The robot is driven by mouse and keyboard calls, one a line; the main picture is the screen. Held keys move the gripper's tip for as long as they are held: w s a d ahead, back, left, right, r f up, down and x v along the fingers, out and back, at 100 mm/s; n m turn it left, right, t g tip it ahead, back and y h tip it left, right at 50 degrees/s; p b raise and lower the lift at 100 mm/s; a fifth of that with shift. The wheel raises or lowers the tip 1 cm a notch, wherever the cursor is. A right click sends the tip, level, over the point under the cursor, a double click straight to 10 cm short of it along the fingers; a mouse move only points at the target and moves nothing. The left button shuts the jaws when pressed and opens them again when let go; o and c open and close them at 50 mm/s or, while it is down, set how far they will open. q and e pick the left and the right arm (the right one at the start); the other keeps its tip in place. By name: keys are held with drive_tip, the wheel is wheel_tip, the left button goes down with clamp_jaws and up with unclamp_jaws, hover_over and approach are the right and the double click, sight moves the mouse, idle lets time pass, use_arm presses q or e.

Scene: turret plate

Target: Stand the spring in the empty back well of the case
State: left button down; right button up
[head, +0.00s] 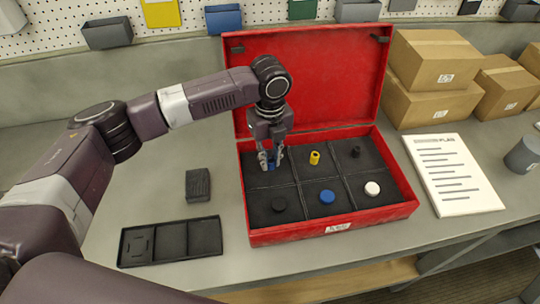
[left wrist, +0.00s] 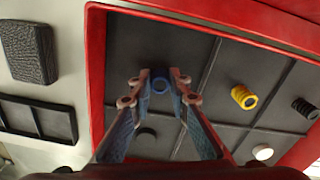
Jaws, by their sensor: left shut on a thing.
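A red case (head: 248,216) stands open on the bench, its black insert divided into six wells. My left gripper (head: 270,164) points down into the back left well, shut on a small blue spring (left wrist: 159,84). The left wrist view shows the spring between the fingertips, over the dark floor of that well (left wrist: 190,50); whether it touches the floor I cannot tell. A yellow spring (head: 314,158) stands in the back middle well, and a black one (head: 356,152) in the back right well. My right gripper is not in view.
The front wells hold a black (head: 279,204), a blue (head: 327,197) and a white disc (head: 372,188). A black tray (head: 170,241) and a dark block (head: 198,185) lie left of the case. A printed sheet (head: 453,175) and cardboard boxes (head: 435,60) are at the right.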

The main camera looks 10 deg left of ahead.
use_arm(q)
drive_tip(key=c, duration=1.7)
unclamp_jaws()
drive_tip(key=shift+c, duration=0.2)
wheel_tip(320, 180, up, 12)
